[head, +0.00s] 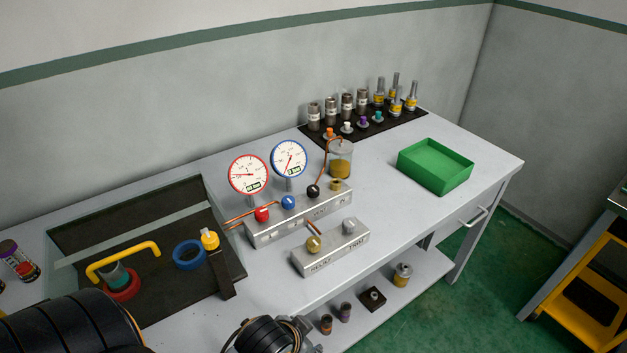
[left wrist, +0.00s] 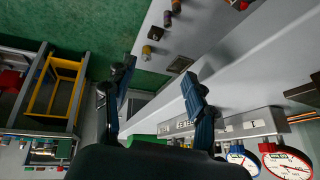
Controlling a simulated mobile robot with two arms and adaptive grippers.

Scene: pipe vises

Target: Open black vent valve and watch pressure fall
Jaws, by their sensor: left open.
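The black vent valve knob (head: 313,190) sits at the right part of the grey manifold block (head: 300,218), with a red knob (head: 262,214) and a blue knob (head: 288,202) to its left. A copper tube rises from near the black knob to a jar (head: 340,160) with yellowish contents. Behind the block stand a red-rimmed gauge (head: 248,174) and a blue-rimmed gauge (head: 288,159); their readings are too small to tell. My left gripper (left wrist: 157,74) is open and empty in the left wrist view, apart from the black knob, which I cannot make out there. My right gripper is not seen.
A dark tray (head: 150,305) with tools lies left. A green bin (head: 435,166) and a dark rack (head: 345,133) of fittings are at right and back. A shelf (head: 410,282) is below.

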